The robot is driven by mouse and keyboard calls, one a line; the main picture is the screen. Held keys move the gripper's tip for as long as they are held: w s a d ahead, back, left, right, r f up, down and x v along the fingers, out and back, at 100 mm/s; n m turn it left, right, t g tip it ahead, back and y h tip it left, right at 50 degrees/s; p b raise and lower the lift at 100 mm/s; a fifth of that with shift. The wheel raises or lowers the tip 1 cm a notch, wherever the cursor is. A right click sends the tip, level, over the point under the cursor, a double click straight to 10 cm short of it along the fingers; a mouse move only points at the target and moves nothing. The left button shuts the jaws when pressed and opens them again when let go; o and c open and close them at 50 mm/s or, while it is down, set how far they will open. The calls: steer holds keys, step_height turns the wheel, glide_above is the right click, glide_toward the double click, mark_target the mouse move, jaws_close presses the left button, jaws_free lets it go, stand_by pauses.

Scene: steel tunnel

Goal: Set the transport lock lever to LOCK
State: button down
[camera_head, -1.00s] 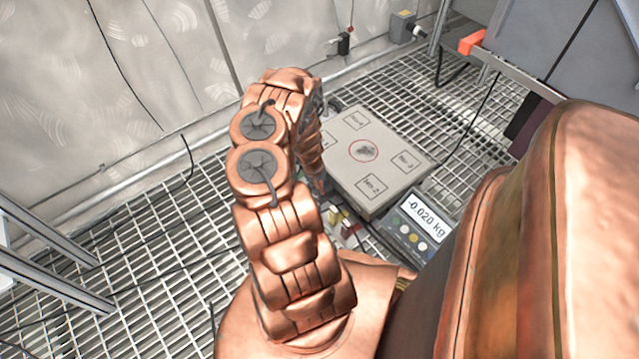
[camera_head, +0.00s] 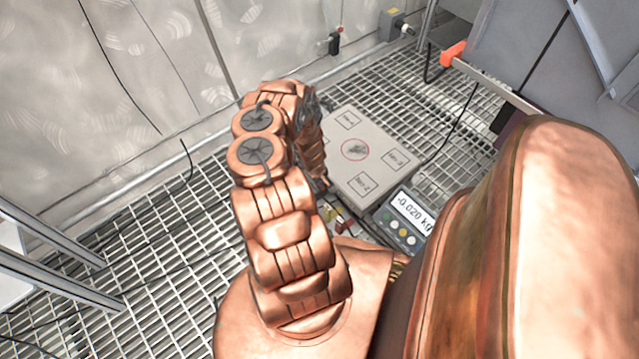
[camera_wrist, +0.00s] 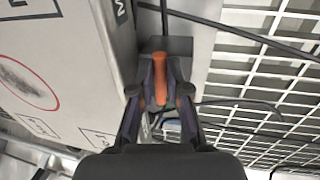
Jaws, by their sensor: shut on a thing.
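An orange lever (camera_wrist: 160,80) stands on a grey block (camera_wrist: 165,46) beside the pale platform (camera_wrist: 60,60) in the wrist view. My gripper (camera_wrist: 160,72) has a finger on each side of the lever and is shut on it. No LOCK marking is readable in these frames. In the head view the platform (camera_head: 352,149) lies on the grating, with framed labels and a red circle on top. My arm hides the lever and most of my gripper there.
A scale display (camera_head: 405,217) reading -0.020 kg stands at the platform's near right corner. Cables cross the floor grating (camera_head: 165,240). A grey cabinet (camera_head: 530,50) is at upper right, near another orange part (camera_head: 453,53). The steel wall (camera_head: 110,70) is behind.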

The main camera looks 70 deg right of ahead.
steer(key=shift+w, duration=0.1)
stand_by(0.3)
steer(key=c, duration=1.2)
jaws_free()
steer(key=shift+o, duration=0.2)
steer(key=shift+r, duration=0.1)
step_height(320, 180, up, 12)
steer(key=w+a, duration=0.1)
steer(key=a, duration=0.1)
steer(key=shift+f, duration=0.25)
stand_by(0.4)
